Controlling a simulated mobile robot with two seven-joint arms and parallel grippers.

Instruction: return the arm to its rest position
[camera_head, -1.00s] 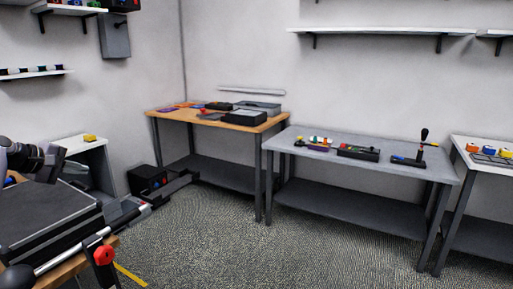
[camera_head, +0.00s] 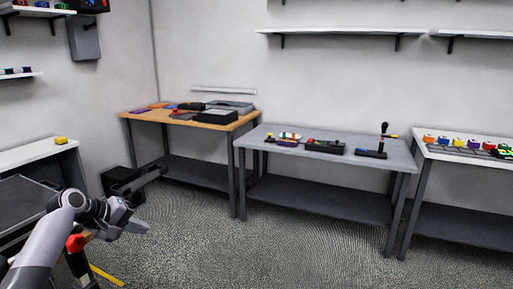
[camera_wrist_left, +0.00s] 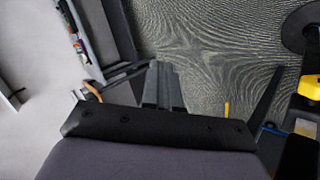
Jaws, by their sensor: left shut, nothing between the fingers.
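My left arm comes in from the lower left in the head view. Its gripper (camera_head: 138,226) is out over the carpet floor, clear of the tables. Its fingers are together and hold nothing. In the left wrist view the closed fingers (camera_wrist_left: 162,84) show against the floor. My right gripper is not in view.
A dark-topped bench (camera_head: 22,212) is close on the left, with a red-topped post (camera_head: 75,243) by the arm. A wooden table (camera_head: 150,115), a grey table (camera_head: 325,165) and a white table (camera_head: 440,150) line the wall. The middle floor (camera_head: 230,255) is free.

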